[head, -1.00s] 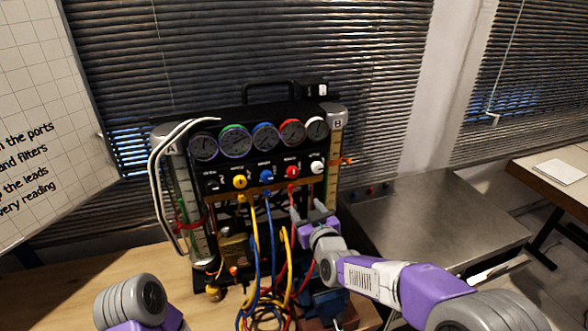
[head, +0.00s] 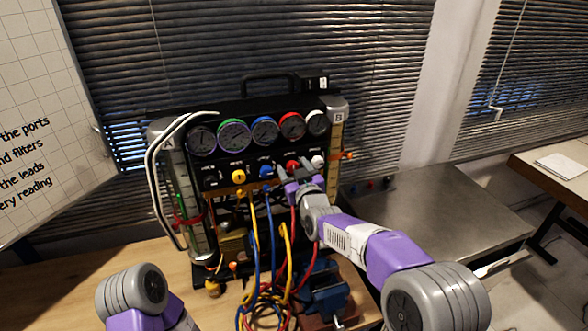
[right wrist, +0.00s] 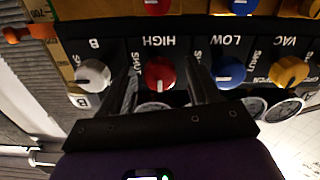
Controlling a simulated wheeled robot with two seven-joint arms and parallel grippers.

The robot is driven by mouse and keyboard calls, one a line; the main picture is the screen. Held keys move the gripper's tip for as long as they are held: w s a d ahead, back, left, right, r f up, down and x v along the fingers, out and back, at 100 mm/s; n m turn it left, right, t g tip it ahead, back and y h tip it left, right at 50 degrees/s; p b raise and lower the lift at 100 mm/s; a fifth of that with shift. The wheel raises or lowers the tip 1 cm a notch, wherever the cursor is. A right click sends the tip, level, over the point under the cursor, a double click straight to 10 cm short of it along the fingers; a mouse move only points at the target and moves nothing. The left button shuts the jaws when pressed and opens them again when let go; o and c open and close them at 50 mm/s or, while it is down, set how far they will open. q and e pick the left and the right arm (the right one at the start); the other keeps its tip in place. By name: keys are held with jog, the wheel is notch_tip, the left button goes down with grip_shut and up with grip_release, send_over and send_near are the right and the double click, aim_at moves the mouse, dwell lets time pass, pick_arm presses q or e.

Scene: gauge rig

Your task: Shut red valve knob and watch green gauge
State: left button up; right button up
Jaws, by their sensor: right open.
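The red valve knob (head: 292,164) is on the front panel of the gauge rig, partly behind my right gripper in the head view. In the right wrist view the red knob (right wrist: 159,73), with a white pointer mark, shows between the two dark fingers of my right gripper (right wrist: 162,68). The fingers are open, one on each side, with a gap to the knob. My right gripper (head: 294,172) is at the panel in the head view. The green gauge (head: 234,135) is second from left in the top row; its reading is too small to tell. My left gripper is out of view.
A blue knob (right wrist: 228,72) and a white knob (right wrist: 93,75) flank the red one closely. A yellow knob (head: 238,176) is further left. Hoses (head: 256,235) hang below the panel. A blue vise (head: 327,285) stands below my right arm.

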jog(key=shift+c, duration=0.2)
jog(key=c, duration=1)
jog(key=m+b, duration=1.1)
jog(key=m, duration=0.6)
jog(key=shift+f+m, duration=0.15)
jog(key=shift+m, duration=0.25)
jog(key=o, duration=1)
jog(key=shift+o, duration=0.2)
